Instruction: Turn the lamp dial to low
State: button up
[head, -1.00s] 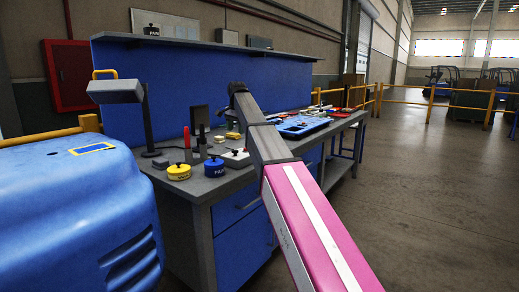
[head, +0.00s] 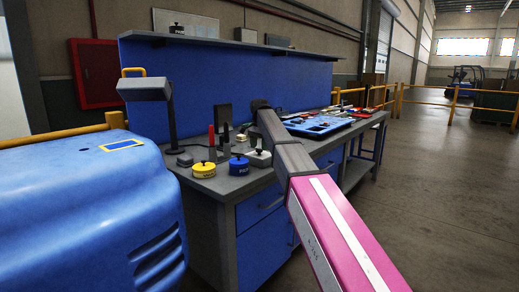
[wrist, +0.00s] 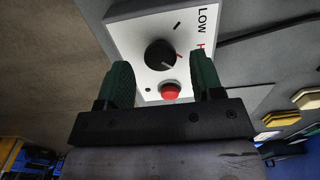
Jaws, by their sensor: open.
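The lamp dial is a round black knob (wrist: 160,55) on a white box (wrist: 130,32) in the wrist view. A black tick lies by the word LOW (wrist: 208,18) and a red tick by a red H, the rest of that word hidden by a finger. Which tick the knob points to is hard to tell. A red button (wrist: 170,90) sits below the knob. My gripper (wrist: 162,82) is open, its green fingertips on either side of the button and the knob's lower part, not visibly touching the knob. In the head view the white box (head: 258,158) stands on the bench, and my gripper is not clearly seen.
A desk lamp (head: 145,88) stands on the grey bench. A yellow weight (head: 203,169) and a blue weight (head: 239,166) stand left of the box, with upright red and black items behind. A blue tray (head: 318,125) lies farther right. A large blue machine (head: 90,205) fills the left.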

jog(key=shift+f, duration=0.8)
jog(key=c, duration=0.9)
